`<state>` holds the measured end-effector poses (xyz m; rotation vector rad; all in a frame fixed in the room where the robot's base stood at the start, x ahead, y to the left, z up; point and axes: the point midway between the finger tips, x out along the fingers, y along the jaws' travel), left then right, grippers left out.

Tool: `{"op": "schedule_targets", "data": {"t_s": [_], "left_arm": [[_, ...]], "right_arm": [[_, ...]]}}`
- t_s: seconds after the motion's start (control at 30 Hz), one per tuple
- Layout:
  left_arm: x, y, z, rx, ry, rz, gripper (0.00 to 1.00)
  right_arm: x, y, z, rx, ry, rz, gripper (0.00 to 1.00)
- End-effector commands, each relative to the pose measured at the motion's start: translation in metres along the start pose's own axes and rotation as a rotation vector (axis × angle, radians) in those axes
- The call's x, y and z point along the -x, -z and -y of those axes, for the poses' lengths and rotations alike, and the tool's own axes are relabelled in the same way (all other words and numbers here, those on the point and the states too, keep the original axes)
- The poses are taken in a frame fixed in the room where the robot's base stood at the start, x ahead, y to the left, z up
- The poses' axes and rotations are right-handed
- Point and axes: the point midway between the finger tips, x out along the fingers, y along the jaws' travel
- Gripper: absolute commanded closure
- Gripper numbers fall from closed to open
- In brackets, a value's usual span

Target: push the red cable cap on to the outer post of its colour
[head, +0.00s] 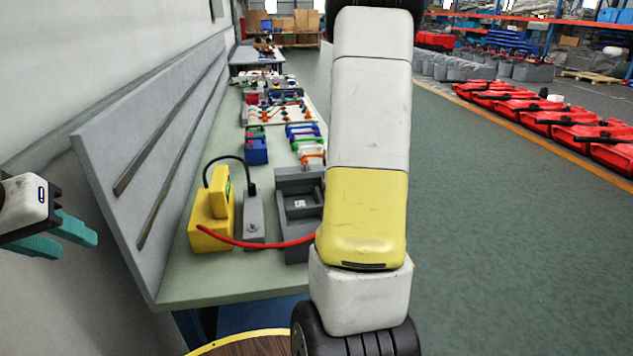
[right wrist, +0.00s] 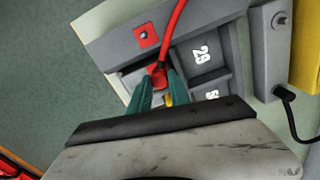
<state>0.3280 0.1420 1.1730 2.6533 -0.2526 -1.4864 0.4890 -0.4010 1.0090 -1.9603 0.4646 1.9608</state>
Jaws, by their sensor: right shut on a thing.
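The red cable cap (right wrist: 156,75) is at the end of a red cable (right wrist: 176,22). My right gripper (right wrist: 160,80) is shut on it in the right wrist view; the arm hides this gripper in the head view. The cap is over the grey block (right wrist: 118,40), beside its number compartments. A red square with a small grey post (right wrist: 146,36) is on the block, apart from the cap. Whether the cap touches the block I cannot tell. In the head view the grey block (head: 293,228) is partly behind my right arm. My left gripper (head: 75,245) is open and empty at the left.
The red cable (head: 268,245) runs from a yellow unit (head: 210,215) to behind my right arm. A grey box (head: 253,218) with a black plug stands between. A blue block (head: 256,152) and coloured parts lie farther back. A grey panel (head: 150,150) borders the bench on the left.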

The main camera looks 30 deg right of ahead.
Motion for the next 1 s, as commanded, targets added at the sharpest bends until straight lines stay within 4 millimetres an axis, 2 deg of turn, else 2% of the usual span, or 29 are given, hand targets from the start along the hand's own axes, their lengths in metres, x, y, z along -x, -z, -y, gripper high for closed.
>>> {"op": "schedule_targets", "data": {"t_s": [0.83,0.87,0.97,1.0], "left_arm": [[0.0,0.0,0.0,0.0,0.0,0.0,0.64],[0.0,0.0,0.0,0.0,0.0,0.0,0.64],[0.0,0.0,0.0,0.0,0.0,0.0,0.64],[0.0,0.0,0.0,0.0,0.0,0.0,0.64]], "right_arm": [[-0.02,0.0,0.0,0.0,0.0,0.001,1.0],[-0.02,0.0,0.0,0.0,0.0,0.0,0.71],[-0.019,0.0,0.0,0.0,0.0,0.0,0.51],[-0.019,0.0,0.0,0.0,0.0,0.0,0.51]]}}
